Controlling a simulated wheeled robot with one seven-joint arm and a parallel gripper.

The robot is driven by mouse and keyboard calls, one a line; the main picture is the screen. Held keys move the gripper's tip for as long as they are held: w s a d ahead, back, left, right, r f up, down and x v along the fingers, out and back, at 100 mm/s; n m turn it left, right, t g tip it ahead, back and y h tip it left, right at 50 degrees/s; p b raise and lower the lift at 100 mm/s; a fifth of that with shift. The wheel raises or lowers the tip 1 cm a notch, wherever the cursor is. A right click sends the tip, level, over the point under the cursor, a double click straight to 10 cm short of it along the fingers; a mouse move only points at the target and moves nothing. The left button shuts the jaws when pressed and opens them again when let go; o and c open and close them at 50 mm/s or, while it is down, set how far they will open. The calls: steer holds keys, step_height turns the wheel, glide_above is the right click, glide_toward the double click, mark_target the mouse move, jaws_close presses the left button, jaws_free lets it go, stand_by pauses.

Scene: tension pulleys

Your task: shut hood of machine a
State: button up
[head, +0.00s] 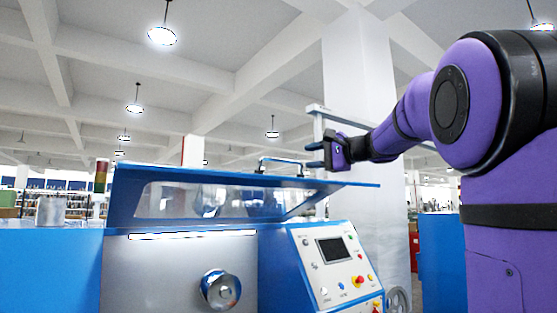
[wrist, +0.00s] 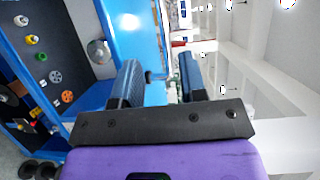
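Machine a's blue hood (head: 240,177) is raised in the head view, tilted over the machine, with a clear window in it. A thin bar handle (head: 281,160) stands on its upper edge. My gripper (head: 314,155) is just right of the handle, fingers pointing left toward it. In the wrist view my gripper (wrist: 158,78) has its two fingers apart, with the blue hood (wrist: 133,32) beyond them. I cannot tell whether the fingers touch the handle.
A control panel (head: 338,265) with a screen and buttons slopes below the hood's right end. A round metal chuck (head: 221,289) is on the machine's front. A white pillar (head: 362,110) stands behind my gripper. A signal light (head: 101,175) is at the left.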

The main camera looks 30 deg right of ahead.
mark_target(282, 160)
steer(key=x, duration=1)
steer(key=shift+w+r, duration=0.15)
steer(key=shift+w, duration=0.25)
jaws_close()
